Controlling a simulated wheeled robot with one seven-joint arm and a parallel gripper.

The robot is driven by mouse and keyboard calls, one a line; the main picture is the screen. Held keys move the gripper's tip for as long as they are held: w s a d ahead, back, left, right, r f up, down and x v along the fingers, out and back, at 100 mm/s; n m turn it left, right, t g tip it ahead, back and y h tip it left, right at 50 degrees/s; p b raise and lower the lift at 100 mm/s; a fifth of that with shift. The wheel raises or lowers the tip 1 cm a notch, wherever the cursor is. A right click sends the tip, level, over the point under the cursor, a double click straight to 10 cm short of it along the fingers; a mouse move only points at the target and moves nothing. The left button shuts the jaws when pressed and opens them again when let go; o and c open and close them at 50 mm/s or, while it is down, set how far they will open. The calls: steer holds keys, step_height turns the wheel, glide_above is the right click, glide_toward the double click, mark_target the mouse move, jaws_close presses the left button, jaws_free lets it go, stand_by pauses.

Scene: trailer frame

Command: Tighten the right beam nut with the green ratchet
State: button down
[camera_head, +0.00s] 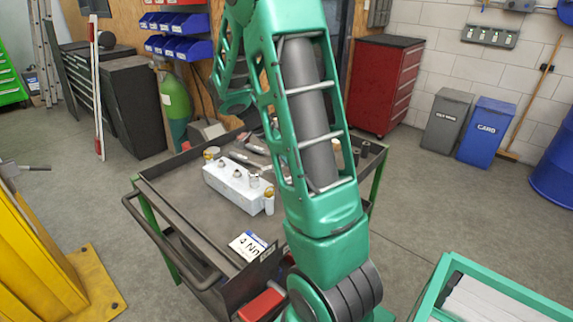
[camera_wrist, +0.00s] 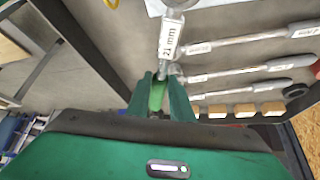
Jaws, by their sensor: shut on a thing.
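In the wrist view my gripper (camera_wrist: 160,95) is shut on the green handle of a ratchet (camera_wrist: 157,96). The ratchet's metal shaft runs up and away from the fingers and bears a white "21 mm" label (camera_wrist: 170,38). It lies over or on the grey tool cart top; I cannot tell whether it touches it. In the head view my green arm crosses the middle and hides part of the cart, and my gripper does not show. No beam nut can be made out.
The tool cart (camera_head: 165,205) holds a white socket block (camera_head: 232,186), a "4 Nm" card (camera_head: 247,245) and other tools. Several labelled ratchets (camera_wrist: 236,76) lie right in the wrist view. A yellow post (camera_head: 30,250) stands left, a teal frame (camera_head: 445,280) lower right.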

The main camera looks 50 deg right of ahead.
steer(key=shift+w+d+n+t, duration=0.2)
steer(key=shift+w+n+t, duration=0.35)
steer(key=shift+w+n, duration=0.5)
steer(key=shift+w+d+n+t, duration=0.2)
steer(key=shift+w+n+t, duration=0.35)
steer(key=shift+w+n, duration=0.45)
steer(key=shift+s+m+g, duration=0.5)
steer(key=shift+s+m, duration=0.45)
steer(key=shift+a, duration=0.1)
steer(key=shift+s+a+m+g, duration=0.15)
steer(key=shift+s+m+g, duration=0.25)
steer(key=shift+s+m, duration=0.45)
steer(key=shift+w+n+t, duration=0.4)
steer(key=shift+w+n, duration=0.45)
steer(key=shift+w, duration=0.05)
steer(key=shift+r, duration=0.15)
